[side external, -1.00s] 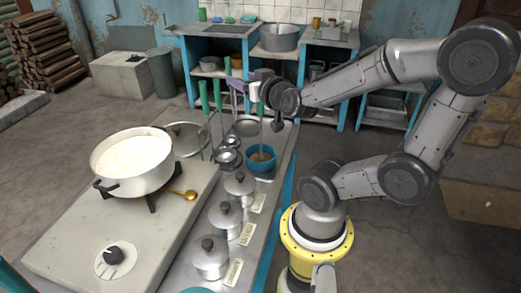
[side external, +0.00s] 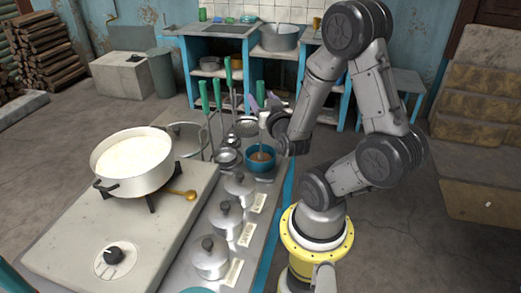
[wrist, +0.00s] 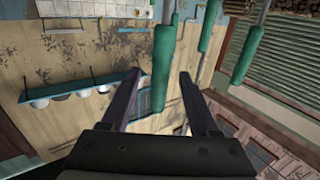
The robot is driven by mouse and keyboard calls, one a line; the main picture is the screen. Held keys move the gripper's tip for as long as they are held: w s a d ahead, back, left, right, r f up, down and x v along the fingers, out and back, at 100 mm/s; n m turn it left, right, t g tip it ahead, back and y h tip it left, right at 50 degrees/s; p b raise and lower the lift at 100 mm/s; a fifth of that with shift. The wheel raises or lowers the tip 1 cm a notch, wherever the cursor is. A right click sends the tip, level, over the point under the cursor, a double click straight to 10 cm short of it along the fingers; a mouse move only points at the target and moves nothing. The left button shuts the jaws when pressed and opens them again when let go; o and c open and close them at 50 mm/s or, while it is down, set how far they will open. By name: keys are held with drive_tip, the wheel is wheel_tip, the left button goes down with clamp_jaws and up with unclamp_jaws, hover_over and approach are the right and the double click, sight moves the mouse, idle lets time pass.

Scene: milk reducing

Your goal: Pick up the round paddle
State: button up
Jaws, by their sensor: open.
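Several utensils with long green handles stand upright at the far end of the counter. I cannot tell which one is the round paddle. A round, flat grey piece (side external: 247,127) shows low beside their rods. My gripper (side external: 267,103) is open and empty, right of the handles. In the wrist view, one green handle (wrist: 163,60) appears between my open fingers (wrist: 161,74); its depth is unclear. Two more handles show to its right.
A blue bowl (side external: 261,160) is below my gripper. Lidded grey pots (side external: 226,218) line the counter.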

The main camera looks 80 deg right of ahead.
drive_tip(key=x, duration=0.4)
drive_tip(key=shift+w+d, duration=0.15)
drive_tip(key=shift+d, duration=0.1)
drive_tip(key=shift+r, duration=0.1)
clamp_jaws()
